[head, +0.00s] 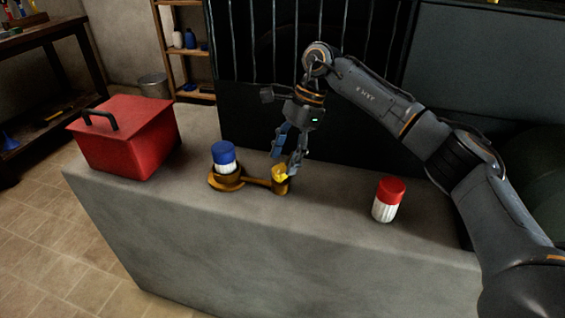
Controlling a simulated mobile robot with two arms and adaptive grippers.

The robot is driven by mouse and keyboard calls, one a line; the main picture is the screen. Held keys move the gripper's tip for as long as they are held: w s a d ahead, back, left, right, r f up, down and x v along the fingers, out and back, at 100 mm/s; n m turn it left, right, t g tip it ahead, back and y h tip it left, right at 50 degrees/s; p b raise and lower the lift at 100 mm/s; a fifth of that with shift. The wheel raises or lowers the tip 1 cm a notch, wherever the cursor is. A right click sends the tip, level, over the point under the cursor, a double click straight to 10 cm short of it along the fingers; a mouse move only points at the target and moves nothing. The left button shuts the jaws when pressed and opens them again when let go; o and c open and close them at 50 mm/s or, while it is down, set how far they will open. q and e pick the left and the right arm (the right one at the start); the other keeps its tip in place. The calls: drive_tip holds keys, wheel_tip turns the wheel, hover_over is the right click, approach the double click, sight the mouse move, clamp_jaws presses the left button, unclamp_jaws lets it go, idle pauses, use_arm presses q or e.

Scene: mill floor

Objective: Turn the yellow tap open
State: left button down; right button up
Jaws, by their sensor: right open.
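A yellow tap (280,174) stands on the grey counter, on the right end of a brass-coloured fitting (256,181). A white bottle with a blue cap (223,157) stands upright on the round left end of that fitting. My right gripper (286,162) points down from above at the tap. Its fingers are apart, with the tips close to the tap; I cannot tell whether they touch it. The fingers hide part of the tap's top. My left gripper is out of view.
A red box with a black handle (125,138) stands on the counter's left. A white jar with a red lid (388,200) stands to the right, below my right arm. The counter (300,250) is clear in front. Dark vertical bars rise behind it.

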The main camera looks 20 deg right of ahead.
drive_tip(key=v, duration=0.9)
drive_tip(key=shift+r, duration=0.4)
drive_tip(key=shift+s+d+f, duration=0.1)
